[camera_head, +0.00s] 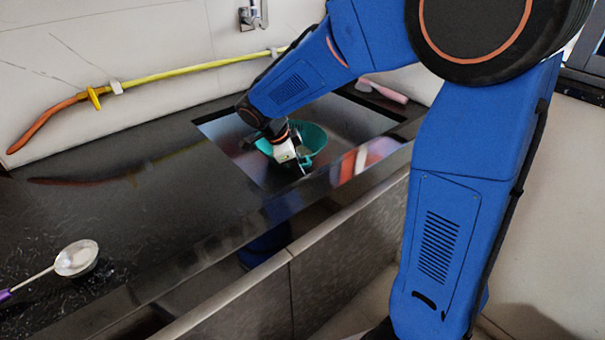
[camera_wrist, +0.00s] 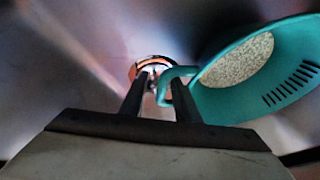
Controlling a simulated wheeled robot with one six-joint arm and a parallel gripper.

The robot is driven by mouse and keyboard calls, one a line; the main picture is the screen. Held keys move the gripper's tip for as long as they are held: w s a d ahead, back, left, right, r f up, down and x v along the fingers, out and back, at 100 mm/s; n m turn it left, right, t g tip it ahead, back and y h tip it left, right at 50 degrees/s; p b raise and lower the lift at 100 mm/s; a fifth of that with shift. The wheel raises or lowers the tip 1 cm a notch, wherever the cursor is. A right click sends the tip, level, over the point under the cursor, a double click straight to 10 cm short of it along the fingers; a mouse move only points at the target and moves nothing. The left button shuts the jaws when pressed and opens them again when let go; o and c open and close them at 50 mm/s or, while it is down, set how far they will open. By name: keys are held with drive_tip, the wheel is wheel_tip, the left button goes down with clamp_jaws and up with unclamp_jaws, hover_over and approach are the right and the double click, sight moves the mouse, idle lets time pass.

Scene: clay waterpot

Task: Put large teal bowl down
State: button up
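The large teal bowl (camera_head: 313,138) is in the sink recess at the middle of the head view. In the wrist view the bowl (camera_wrist: 225,103) fills the right side, with slots in its wall and a pale speckled round base. My gripper (camera_head: 300,166) is at the bowl's near side. In the wrist view my gripper's two fingers (camera_wrist: 158,84) stand apart, with a gap between them. The bowl's loop handle overlaps the right finger; whether they touch is unclear. The head view does not clearly show whether the bowl rests on the sink floor.
The sink (camera_head: 236,130) is set in a dark counter (camera_head: 130,220). A metal ladle (camera_head: 76,258) lies at the front left. A yellow and orange hose (camera_head: 160,76) runs along the wall. A pink-handled brush (camera_head: 385,91) lies behind the sink. The counter's left middle is clear.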

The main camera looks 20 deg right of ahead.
drive_tip(key=v, duration=0.9)
drive_tip(key=shift+r, duration=0.3)
drive_tip(key=shift+a, duration=0.15)
